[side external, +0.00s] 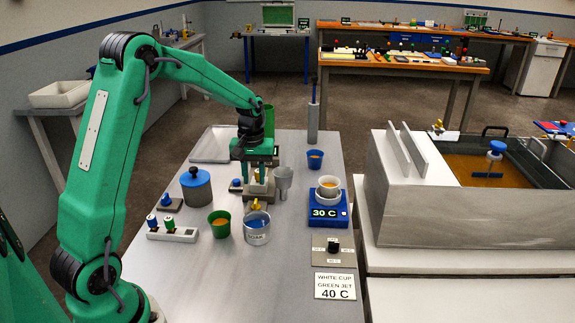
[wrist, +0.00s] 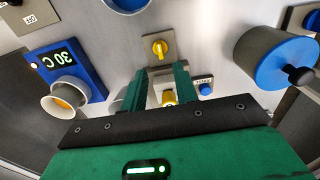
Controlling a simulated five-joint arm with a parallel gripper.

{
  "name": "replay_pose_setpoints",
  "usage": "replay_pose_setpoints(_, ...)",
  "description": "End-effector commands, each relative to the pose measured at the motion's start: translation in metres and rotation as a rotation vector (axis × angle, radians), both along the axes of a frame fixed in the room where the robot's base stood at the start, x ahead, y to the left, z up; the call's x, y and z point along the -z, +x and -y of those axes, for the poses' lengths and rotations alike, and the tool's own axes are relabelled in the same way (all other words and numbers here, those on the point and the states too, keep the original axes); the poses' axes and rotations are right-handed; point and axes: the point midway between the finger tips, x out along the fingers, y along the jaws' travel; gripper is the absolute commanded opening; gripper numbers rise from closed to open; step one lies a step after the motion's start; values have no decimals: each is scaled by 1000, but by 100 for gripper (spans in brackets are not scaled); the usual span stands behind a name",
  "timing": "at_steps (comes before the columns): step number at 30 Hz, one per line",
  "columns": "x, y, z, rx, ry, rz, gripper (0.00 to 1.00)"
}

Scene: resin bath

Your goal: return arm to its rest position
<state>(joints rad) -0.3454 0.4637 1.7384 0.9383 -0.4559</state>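My gripper (side external: 259,179) is at the end of my green arm, above the far middle of the metal bench. It points down over a small grey stand (side external: 261,190). In the wrist view the two green fingers (wrist: 164,82) stand apart, with a gap between them. A small yellow-topped piece (wrist: 168,97) shows in that gap. I see no finger touching it, though its lower part is hidden by the gripper body. My arm is bent at the elbow and reaches out over the bench.
A white cup (side external: 328,183) sits on the blue heater (side external: 324,212) reading 30 C. A resin bath (side external: 498,173) is at right.

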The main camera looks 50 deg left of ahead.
Motion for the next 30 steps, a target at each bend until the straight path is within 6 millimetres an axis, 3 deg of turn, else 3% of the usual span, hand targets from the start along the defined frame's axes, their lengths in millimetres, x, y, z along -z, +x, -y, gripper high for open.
replay_pose_setpoints(14,-11,-3,7,24,5,15,30)
replay_pose_setpoints(23,-56,-24,37,136,30,82,30)
replay_pose_setpoints(30,-94,-54,67,256,57,150,30)
